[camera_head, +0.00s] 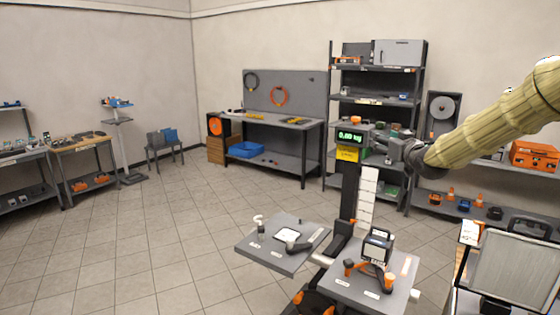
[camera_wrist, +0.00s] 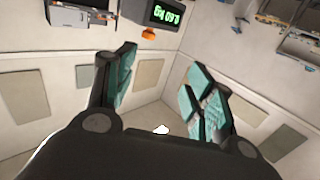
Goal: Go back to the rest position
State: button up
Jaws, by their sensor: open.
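My arm, wrapped in a straw-coloured sleeve, comes in from the right of the head view. My gripper (camera_head: 376,142) is at its end, raised above the two grey platforms and seen against the back shelves. In the wrist view its two teal-padded fingers (camera_wrist: 161,62) stand wide apart, with nothing between them but pale background. The gripper is open and empty.
A post with a green-lit display (camera_head: 350,137) stands beside my gripper. In front are a left platform (camera_head: 262,258) with small items and a right platform (camera_head: 345,284) with an orange-legged device (camera_head: 377,248). A framed case (camera_head: 510,268) is at lower right. Floor at left is clear.

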jog(key=s+a+f+g, duration=0.2)
jog(key=s+a+f, duration=0.1)
jog(key=f, duration=1)
jog(key=s+a+f+g, duration=0.2)
jog(key=a+f, duration=0.1)
jog(key=f, duration=1.1)
jog(key=s+a+f+m+g+h, duration=0.1)
jog(key=s+a+f+g, duration=0.1)
jog(key=s+f, duration=0.65)
jog(key=s+a+f+m+g, duration=0.15)
jog(key=s+f, duration=0.35)
jog(key=f, duration=0.6)
jog(key=s+a+f+g+h, duration=0.1)
jog(key=s+f+g, duration=0.2)
jog(key=s+f, duration=0.7)
jog(key=s+a+f+g, duration=0.1)
jog(key=s+f+g, duration=0.35)
jog(key=s, duration=0.95)
jog(key=s+f+g+h, duration=0.1)
jog(key=s+f, duration=0.2)
jog(key=s, duration=0.9)
jog(key=s+f+g, duration=0.2)
jog(key=s, duration=1)
notch_tip(320, 180, down, 7)
jog(key=w+b, duration=0.1)
jog(key=b, duration=0.5)
jog(key=shift+d+t+b, duration=0.3)
